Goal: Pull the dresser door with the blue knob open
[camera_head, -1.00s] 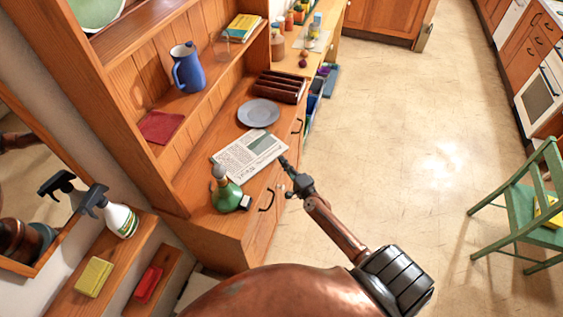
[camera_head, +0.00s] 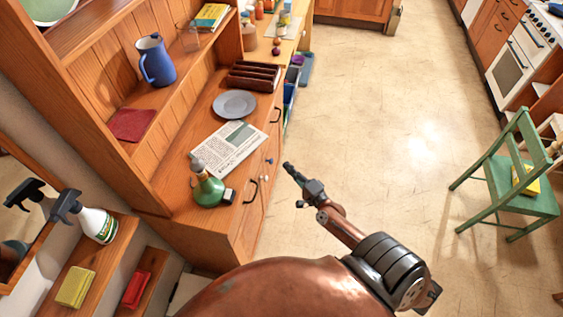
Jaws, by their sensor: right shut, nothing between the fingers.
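The wooden dresser (camera_head: 215,245) stands at the left with its front facing right, seen steeply from above. A small blue knob (camera_head: 268,161) shows on its front, between two dark pull handles. The door front looks flush with the dresser, though it is seen at a sharp slant. My right gripper (camera_head: 289,168) is shut and empty, over the floor just right of the blue knob, with a small gap between them in the picture. My left gripper is not in view.
A green chair (camera_head: 512,185) stands at the right. The floor (camera_head: 370,130) between is clear.

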